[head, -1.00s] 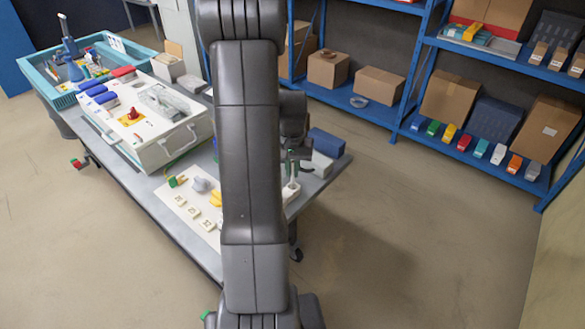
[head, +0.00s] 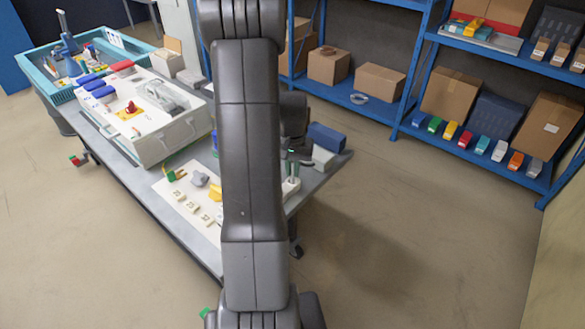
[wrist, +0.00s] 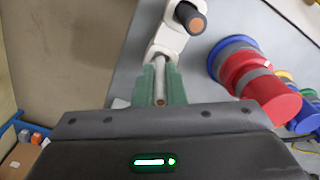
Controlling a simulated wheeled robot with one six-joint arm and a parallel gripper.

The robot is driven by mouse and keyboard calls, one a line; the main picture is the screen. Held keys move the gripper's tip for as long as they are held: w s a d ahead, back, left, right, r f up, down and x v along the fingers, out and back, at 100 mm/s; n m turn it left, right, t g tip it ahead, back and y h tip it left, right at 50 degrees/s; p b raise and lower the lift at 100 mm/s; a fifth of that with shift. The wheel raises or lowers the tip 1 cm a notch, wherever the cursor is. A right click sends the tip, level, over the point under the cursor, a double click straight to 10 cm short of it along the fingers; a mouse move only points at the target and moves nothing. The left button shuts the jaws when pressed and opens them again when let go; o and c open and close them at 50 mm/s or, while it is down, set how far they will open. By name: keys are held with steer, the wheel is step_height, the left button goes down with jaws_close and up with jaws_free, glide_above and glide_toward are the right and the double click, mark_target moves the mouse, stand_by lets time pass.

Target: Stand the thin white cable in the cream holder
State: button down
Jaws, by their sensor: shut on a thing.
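My gripper (wrist: 160,88) has green fingers and is shut on the thin white cable (wrist: 160,101), whose near end shows between the fingertips. The cream holder (wrist: 168,39) is just beyond the fingers in the wrist view, in line with the cable. I cannot tell how far the cable sits in it. A thick black cable with a copper-coloured end (wrist: 190,18) stands in the holder's other part. In the head view my gripper (head: 293,171) is low over the cream holder (head: 290,188) at the table's right end. My arm hides part of this area.
Red and blue reels (wrist: 265,88) lie to the right of the fingers in the wrist view. On the grey table (head: 320,180) are a white case (head: 160,150) and a white board with labelled blocks (head: 185,212). A blue box (head: 326,137) stands behind the gripper.

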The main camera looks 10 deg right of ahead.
steer(key=shift+f+b, duration=0.8)
steer(key=shift+f, duration=0.2)
steer(key=c, duration=1.4)
jaws_free()
steer(key=shift+r, duration=0.15)
step_height(320, 180, up, 14)
steer(key=shift+f, duration=0.2)
step_height(320, 180, up, 7)
steer(key=p, duration=0.5)
steer(key=shift+p, duration=0.3)
